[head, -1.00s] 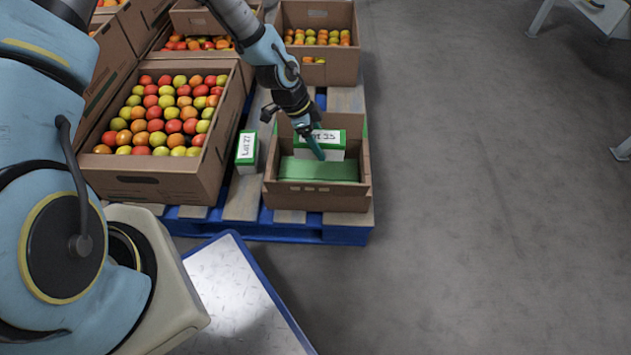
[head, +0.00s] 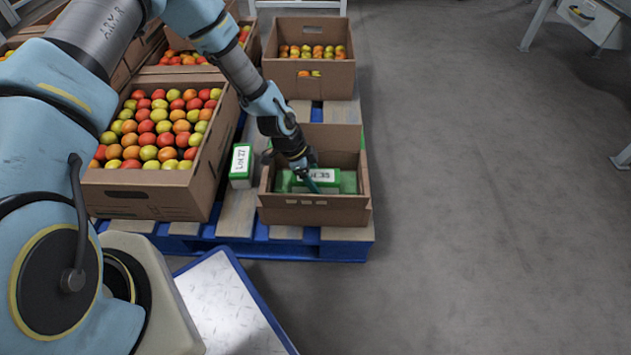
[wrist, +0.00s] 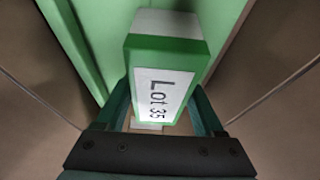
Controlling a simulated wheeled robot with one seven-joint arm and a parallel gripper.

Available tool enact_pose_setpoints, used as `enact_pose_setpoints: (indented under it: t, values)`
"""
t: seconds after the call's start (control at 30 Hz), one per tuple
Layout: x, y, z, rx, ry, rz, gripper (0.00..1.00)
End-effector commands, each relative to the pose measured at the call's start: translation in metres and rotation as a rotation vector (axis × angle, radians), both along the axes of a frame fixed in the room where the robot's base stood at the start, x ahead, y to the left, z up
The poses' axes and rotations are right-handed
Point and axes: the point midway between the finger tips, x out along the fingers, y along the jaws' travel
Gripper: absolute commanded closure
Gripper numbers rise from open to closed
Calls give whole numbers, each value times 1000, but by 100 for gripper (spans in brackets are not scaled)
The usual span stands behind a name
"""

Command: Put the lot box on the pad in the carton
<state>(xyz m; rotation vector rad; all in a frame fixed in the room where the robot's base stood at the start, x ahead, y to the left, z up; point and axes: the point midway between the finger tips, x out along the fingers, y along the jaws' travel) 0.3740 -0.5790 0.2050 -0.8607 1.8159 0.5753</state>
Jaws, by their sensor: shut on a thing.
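The lot box (head: 322,175), white and green with the label "Lot 35", is inside the open brown carton (head: 314,212). My gripper (head: 311,182) reaches down into the carton and is shut on this box. In the wrist view the box (wrist: 165,95) stands between both fingers of my gripper (wrist: 160,110). The green pad (head: 348,182) shows around the box in the carton, and also in the wrist view (wrist: 85,35). The box is low over the pad; I cannot tell whether they touch. The underside of the box is hidden.
A second lot box, "Lot 27" (head: 241,166), stands on the pallet just left of the carton. A big tomato carton (head: 150,205) is farther left, another (head: 309,75) behind. The blue pallet (head: 345,248) bears them. Grey floor (head: 480,220) on the right is clear.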

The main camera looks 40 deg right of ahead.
Motion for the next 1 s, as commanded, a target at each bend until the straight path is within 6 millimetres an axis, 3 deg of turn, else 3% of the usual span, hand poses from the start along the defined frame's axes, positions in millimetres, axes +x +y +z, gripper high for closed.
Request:
enact_pose_setpoints:
  t: [0.13, 0.17, 0.4, 0.73, 1.0]
  values:
    - [0, 0, -1, 0, 0, 0, 100]
    - [0, 0, 0, 0, 0, 0, 27]
    - [0, 0, 0, 0, 0, 0, 0]
    - [1, 2, 6, 0, 0, 0, 0]
    - [14, 15, 52, 0, -2, 2, 0]
